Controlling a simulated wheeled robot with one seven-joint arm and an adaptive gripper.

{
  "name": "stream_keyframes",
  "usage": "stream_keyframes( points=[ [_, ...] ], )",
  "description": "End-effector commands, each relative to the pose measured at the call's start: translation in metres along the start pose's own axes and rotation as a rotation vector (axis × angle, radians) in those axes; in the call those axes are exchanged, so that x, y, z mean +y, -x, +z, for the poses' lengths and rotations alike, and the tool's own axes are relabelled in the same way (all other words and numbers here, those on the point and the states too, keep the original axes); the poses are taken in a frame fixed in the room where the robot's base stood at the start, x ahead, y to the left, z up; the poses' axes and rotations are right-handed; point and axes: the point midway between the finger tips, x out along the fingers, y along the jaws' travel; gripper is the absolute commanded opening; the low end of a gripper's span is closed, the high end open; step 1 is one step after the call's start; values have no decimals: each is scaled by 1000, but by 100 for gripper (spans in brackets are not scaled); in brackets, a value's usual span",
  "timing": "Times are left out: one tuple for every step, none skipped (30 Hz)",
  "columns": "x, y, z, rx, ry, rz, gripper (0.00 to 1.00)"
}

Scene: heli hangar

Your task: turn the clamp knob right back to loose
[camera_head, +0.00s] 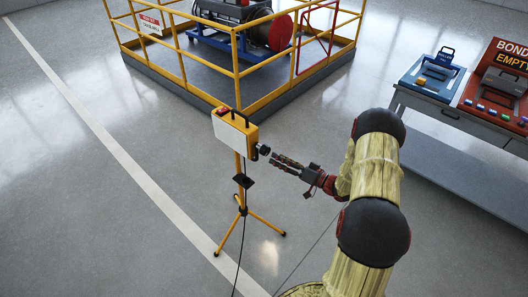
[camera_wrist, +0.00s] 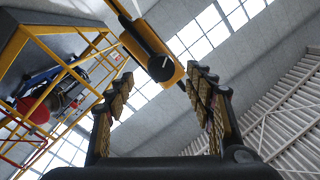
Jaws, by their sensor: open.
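A black clamp knob (camera_head: 263,150) sticks out from the right side of a yellow lamp-like box (camera_head: 235,130) on a yellow tripod stand (camera_head: 240,190). In the wrist view the round knob (camera_wrist: 160,68) has a pale pointer line and lies ahead, between the fingertips in the picture. My gripper (camera_head: 276,163) is to the right of the knob, apart from it and pointing at it. Its two fingers (camera_wrist: 160,78) are spread with nothing between them.
A yellow railed platform (camera_head: 243,75) with a red reel (camera_head: 280,32) stands behind the stand. A grey bench (camera_head: 452,118) with blue and red panels is at the right. A cable trails from the stand. The floor at left is clear.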

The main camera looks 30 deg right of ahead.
Motion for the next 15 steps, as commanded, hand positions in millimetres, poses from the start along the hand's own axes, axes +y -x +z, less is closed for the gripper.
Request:
stream_keyframes(
  points=[
    [-2, -2, -2, 7, -15, -9, 53],
    [-2, -3, -2, 6, -21, -7, 53],
    [-1, -6, -1, 5, -24, -6, 53],
    [-1, -9, -1, 4, -25, -6, 53],
    [-1, -12, -1, 3, -24, -6, 53],
    [-1, -18, 0, 3, -23, -7, 53],
    [-1, -23, -1, 4, -23, -6, 53],
    [-1, -28, 0, 4, -23, -7, 53],
    [-1, -34, 0, 3, -23, -7, 53],
    [-1, -39, 0, 4, -23, -7, 53],
    [-1, -44, 0, 4, -23, -6, 53],
    [-1, -50, 0, 3, -23, -6, 53],
    [-1, -54, 0, 3, -23, -5, 53],
    [-1, -58, 0, 3, -23, -4, 53],
    [-1, -62, 0, 3, -23, -4, 53]
  ],
)
